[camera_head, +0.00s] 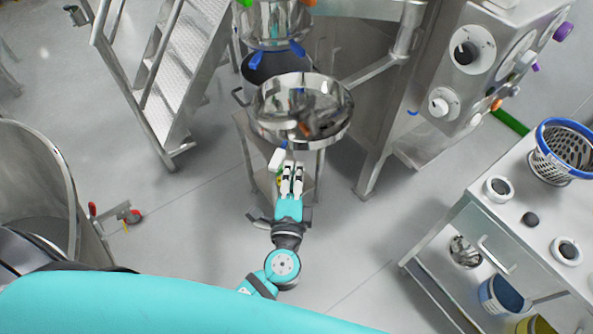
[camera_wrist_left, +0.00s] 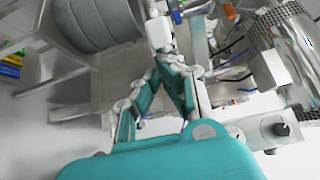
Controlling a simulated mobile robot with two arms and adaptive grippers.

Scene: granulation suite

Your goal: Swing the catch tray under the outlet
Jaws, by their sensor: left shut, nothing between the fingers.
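The catch tray (camera_head: 340,125), a round shiny steel pan, shows in the head view in front of the steel processing unit. A steel cylindrical section with blue clamps (camera_head: 272,22) stands behind it; the outlet itself I cannot make out clearly. A white block-like handle (camera_head: 277,158) sits at the tray's near edge, and a white block (camera_wrist_left: 160,33) shows just beyond my fingertips in the wrist view. My left gripper (camera_head: 291,168) is shut and empty, close in front of the tray's near rim. Whether it touches the handle I cannot tell. My right gripper is out of view.
A dark container (camera_head: 262,70) stands behind the tray. Metal steps (camera_head: 180,70) are at the back left. A steel bench (camera_head: 490,225) with a blue-rimmed basket (camera_head: 565,150) is at the right. A large steel vessel (camera_head: 35,185) is at the left.

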